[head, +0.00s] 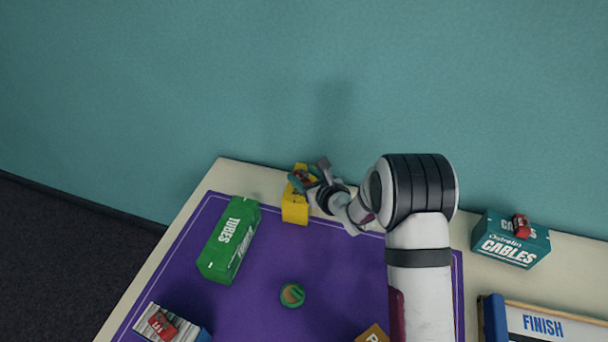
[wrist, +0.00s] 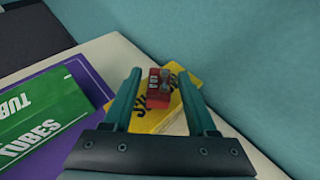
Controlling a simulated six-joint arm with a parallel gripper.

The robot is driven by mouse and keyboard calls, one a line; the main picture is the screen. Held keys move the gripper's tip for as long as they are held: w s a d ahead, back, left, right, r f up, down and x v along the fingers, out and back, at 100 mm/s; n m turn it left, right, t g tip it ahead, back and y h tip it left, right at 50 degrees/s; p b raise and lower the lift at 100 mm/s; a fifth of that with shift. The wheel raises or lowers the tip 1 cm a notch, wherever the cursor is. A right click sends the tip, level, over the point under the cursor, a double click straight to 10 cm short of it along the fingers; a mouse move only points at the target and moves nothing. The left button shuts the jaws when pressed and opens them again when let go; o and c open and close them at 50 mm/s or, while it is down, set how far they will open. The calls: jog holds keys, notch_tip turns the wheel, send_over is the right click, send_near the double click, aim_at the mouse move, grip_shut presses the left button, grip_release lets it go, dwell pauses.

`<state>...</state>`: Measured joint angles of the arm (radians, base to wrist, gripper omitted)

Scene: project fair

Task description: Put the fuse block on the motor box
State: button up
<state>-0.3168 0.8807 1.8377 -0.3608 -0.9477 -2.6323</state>
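A small red block with pale lettering and grey parts (wrist: 155,99) lies on top of a yellow box (wrist: 182,121). The lettering is too small to read, so I cannot tell if it is the fuse block. In the head view the yellow box (head: 295,211) stands at the table's back edge, partly covered by my gripper (head: 309,176). My gripper is open, and in the wrist view its fingers (wrist: 161,76) stand on both sides of the red block with gaps. I can read "motor" on no box here.
A green TUBES box (head: 243,232) stands left of centre. A round green-and-brown item (head: 292,294) lies on the purple mat (head: 330,262). An orange box (head: 373,334) is cut off below.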

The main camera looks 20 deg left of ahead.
jog(key=shift+o, duration=0.3)
jog(key=shift+r, duration=0.15)
jog(key=s+d+r+m+h, duration=0.3)
jog(key=s+d+m, duration=0.1)
jog(key=d+m, duration=0.35)
jog(key=s+d+r+m+g+h, duration=0.1)
jog(key=s+d+r+m+h, duration=0.25)
jog(key=d+m, duration=0.4)
jog(key=s+d+r+m+h, duration=0.2)
jog(key=s+d+m, duration=0.3)
jog(key=d+m, duration=0.25)
jog(key=s+r+m+g, duration=0.3)
jog(key=s+m+g, duration=0.5)
jog(key=s+m, duration=1.8)
jog(key=shift+s+d+m+g+y, duration=0.35)
jog(key=shift+d+m+g, duration=0.1)
jog(key=shift+m, duration=0.6)
